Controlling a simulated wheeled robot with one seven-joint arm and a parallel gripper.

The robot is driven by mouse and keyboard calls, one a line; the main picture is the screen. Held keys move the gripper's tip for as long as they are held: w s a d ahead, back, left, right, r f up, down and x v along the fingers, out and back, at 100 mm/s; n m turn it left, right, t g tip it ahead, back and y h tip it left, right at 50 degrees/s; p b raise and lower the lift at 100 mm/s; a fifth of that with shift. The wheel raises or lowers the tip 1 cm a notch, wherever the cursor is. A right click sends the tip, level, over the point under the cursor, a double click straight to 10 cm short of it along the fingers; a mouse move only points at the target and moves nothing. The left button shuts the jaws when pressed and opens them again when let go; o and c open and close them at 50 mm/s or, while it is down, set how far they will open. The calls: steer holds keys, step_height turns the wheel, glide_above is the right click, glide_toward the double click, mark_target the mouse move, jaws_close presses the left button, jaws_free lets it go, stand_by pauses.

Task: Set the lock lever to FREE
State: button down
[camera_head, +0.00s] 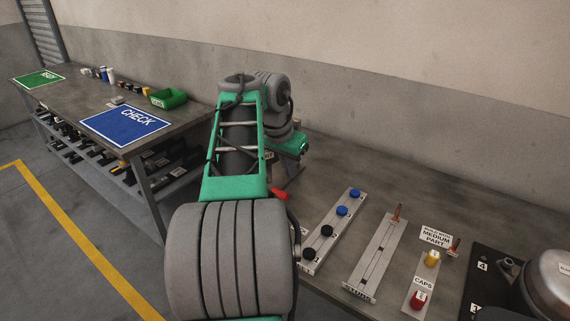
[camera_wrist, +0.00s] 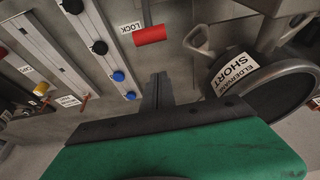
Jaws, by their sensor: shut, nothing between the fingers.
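The lock lever shows in the wrist view as a red cylindrical grip (camera_wrist: 150,36), with a white LOCK label (camera_wrist: 130,28) beside its left end. In the head view only its red end (camera_head: 279,194) shows, at the right edge of my arm. I cannot read a FREE mark in either view. My gripper (camera_wrist: 158,76) is shut and empty in the wrist view. Its fingertips lie below the red grip in the picture, apart from it. In the head view my arm hides the fingers and most of the lever.
A rail (camera_head: 333,229) with blue and black knobs stands right of the lever, then a slotted strip (camera_head: 375,257) and caps. A round dark part labelled SHORT (camera_wrist: 233,72) is close on the gripper's right in the wrist view. A side table holds a blue CHECK mat (camera_head: 125,125).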

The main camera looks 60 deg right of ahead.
steer(key=a+f, duration=0.2)
steer(key=f, duration=0.1)
steer(key=shift+w+a, duration=0.2)
steer(key=shift+a, duration=0.2)
